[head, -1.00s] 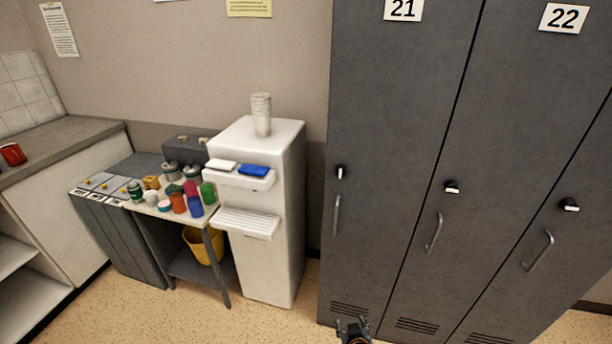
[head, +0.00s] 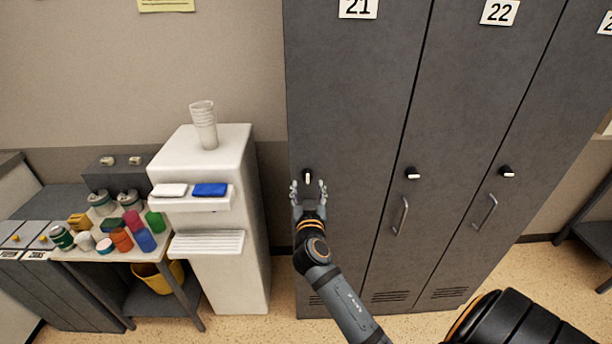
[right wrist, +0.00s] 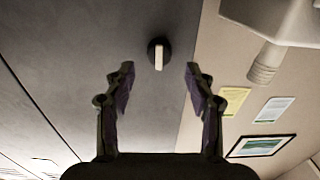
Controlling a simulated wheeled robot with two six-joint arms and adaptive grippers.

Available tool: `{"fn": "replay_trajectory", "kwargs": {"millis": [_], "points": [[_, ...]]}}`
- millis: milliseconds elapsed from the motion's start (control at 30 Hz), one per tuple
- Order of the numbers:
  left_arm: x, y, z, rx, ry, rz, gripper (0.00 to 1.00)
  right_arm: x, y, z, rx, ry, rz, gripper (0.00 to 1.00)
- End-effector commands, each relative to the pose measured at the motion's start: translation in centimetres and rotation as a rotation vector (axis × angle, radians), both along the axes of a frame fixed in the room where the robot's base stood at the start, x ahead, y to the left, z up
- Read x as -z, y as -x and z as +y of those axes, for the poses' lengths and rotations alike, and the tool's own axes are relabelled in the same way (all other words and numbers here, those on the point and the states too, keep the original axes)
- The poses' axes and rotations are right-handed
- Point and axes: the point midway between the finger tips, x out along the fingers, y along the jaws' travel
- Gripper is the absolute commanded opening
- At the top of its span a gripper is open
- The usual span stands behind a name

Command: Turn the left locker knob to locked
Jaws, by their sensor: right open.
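The left locker knob (head: 308,177) is a small round black knob with a white bar, on the grey door of locker 21 (head: 345,120). Its white bar stands upright, while the bars on the other two knobs lie sideways. My right gripper (head: 309,187) is open and empty, in front of the door just below the knob. In the right wrist view the knob (right wrist: 159,54) shows beyond and between the two spread fingertips (right wrist: 158,72), apart from both. My left gripper is not in view.
The middle locker knob (head: 412,173) and right locker knob (head: 507,172) are to the right, with handles below. A white water dispenser (head: 225,260) with cups on top stands close left of the lockers. A cluttered side table (head: 85,252) is farther left.

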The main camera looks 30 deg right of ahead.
Motion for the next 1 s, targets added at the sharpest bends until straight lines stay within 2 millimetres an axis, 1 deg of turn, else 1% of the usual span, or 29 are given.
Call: {"fn": "replay_trajectory", "kwargs": {"millis": [33,133,233,333,567,667,900,1000], "points": [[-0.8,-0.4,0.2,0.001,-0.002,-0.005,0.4,-0.4,-1.0,-0.6,-0.001,0.004,0.001,0.55],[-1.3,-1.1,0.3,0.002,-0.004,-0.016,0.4,-0.3,-2.4,-1.4,0.0,0.001,0.001,0.55],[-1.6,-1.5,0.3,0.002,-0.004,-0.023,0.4,-0.1,-3.3,-2.0,-0.001,0.0,0.001,0.55],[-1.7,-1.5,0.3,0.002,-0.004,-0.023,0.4,0.0,-3.7,-2.3,-0.001,-0.002,0.001,0.55],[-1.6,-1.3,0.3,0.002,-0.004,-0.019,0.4,0.1,-3.8,-2.3,-0.001,-0.002,0.001,0.55],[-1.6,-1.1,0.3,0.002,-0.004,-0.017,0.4,0.1,-3.8,-2.3,-0.001,-0.002,0.001,0.44],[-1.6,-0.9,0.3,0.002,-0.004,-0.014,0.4,0.1,-3.7,-2.3,-0.001,-0.002,0.001,0.11],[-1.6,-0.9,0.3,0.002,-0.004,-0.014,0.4,0.1,-3.7,-2.3,-0.001,-0.002,0.001,0.0]]}}
